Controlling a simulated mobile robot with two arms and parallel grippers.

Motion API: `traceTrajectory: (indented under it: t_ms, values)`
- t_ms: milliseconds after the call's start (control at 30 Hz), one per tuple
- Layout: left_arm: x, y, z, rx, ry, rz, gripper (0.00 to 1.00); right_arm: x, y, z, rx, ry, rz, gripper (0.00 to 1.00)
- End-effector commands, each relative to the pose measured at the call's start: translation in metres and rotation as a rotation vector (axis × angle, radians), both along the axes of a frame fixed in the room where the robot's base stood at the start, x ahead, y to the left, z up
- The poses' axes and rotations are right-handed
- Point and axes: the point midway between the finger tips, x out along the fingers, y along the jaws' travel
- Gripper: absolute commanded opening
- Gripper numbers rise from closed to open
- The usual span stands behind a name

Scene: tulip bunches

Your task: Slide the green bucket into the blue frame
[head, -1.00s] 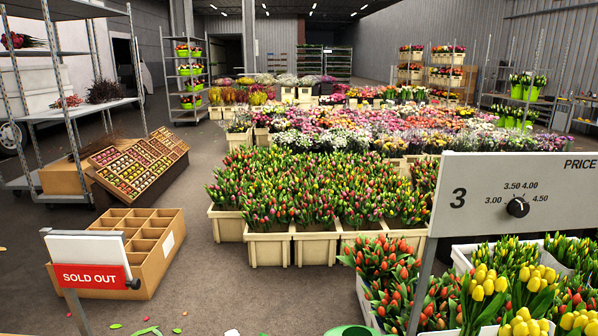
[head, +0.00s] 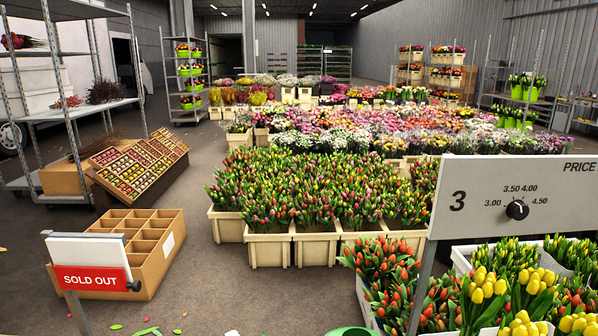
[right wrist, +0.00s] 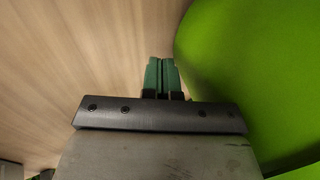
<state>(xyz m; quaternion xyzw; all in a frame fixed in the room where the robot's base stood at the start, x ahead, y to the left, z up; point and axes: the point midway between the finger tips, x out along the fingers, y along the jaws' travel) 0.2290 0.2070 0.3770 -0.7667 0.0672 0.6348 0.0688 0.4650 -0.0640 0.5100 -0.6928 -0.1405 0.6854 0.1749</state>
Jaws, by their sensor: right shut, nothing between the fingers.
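The green bucket (right wrist: 250,70) fills the right side of the right wrist view as a smooth, curved bright green wall. A small piece of green rim (head: 352,331) shows at the bottom edge of the head view; I cannot tell if it is the same bucket. My right gripper (right wrist: 161,62) is shut and empty, its green fingertips together just left of the bucket wall, over a pale wood surface (right wrist: 90,50). I cannot tell whether the fingers touch the bucket. The blue frame and my left gripper are not in view.
A price sign (head: 550,195) stands at the right in front of tulip crates. A "SOLD OUT" sign (head: 90,277) stands at the left, near a divided cardboard box (head: 150,285). Petals and leaves lie on the floor between them.

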Motion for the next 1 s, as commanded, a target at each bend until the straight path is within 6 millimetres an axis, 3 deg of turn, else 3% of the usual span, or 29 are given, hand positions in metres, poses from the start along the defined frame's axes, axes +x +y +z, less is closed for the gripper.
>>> traceTrajectory:
  t_ms: [633,1000]
  values:
    - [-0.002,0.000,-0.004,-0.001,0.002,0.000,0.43,0.001,0.033,0.000,0.001,0.000,0.002,0.00]
    - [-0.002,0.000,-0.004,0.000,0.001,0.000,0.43,0.002,0.037,0.000,0.001,0.000,0.001,0.00]
